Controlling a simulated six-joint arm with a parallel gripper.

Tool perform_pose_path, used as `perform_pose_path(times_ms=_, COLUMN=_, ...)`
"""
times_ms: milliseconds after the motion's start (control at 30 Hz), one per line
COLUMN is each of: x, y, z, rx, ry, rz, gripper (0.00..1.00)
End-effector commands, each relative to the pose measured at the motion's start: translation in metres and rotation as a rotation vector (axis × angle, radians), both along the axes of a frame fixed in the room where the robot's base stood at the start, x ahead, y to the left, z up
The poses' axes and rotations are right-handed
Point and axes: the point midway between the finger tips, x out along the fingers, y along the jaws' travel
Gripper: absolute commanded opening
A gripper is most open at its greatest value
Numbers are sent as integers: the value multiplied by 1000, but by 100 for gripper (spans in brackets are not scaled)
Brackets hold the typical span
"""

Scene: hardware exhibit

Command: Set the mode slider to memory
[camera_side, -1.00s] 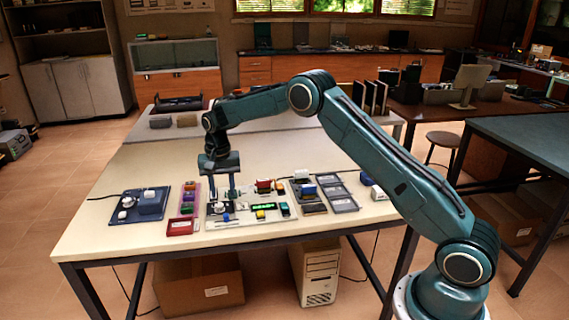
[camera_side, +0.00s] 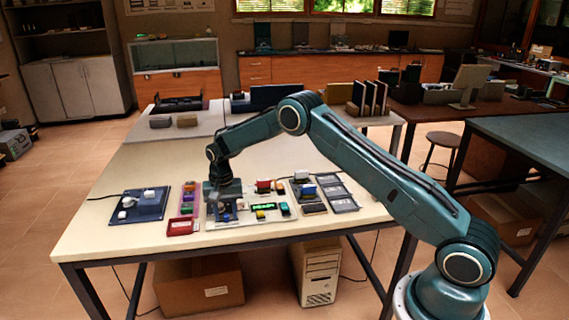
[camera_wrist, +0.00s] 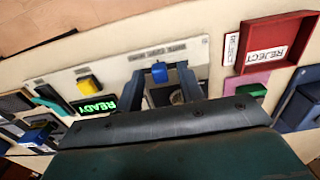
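A small blue slider knob (camera_wrist: 159,72) stands on the white panel (camera_wrist: 195,50) in the wrist view, under a printed label too blurred to read. I cannot tell from the print which position is memory. My gripper (camera_wrist: 159,84) is open, one dark finger on each side of the knob's line. The fingers look apart from the knob. A round metallic part (camera_wrist: 178,96) shows between the fingers, partly hidden. In the side view my gripper (camera_side: 224,210) is low over the left part of the white panel and hides most of the knob.
A yellow button (camera_wrist: 88,82) and a green READY display (camera_wrist: 95,106) sit beside the fingers on the panel. A red REJECT tray (camera_side: 183,227) lies left of the panel in the side view. A blue board (camera_side: 138,205) stands farther left.

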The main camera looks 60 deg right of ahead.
Motion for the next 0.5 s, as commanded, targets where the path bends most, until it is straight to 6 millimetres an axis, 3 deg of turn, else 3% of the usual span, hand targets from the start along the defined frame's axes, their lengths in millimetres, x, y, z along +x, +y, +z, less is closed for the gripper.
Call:
perform_pose_path(times_ms=33, x=0, y=0, z=0, rx=0, ry=0, rz=0, gripper=38)
perform_pose_path(times_ms=233, x=0, y=0, z=0, rx=0, ry=0, rz=0, gripper=0)
perform_pose_path(times_ms=500, x=-1, y=-2, z=1, rx=0, ry=0, rz=-1, gripper=0)
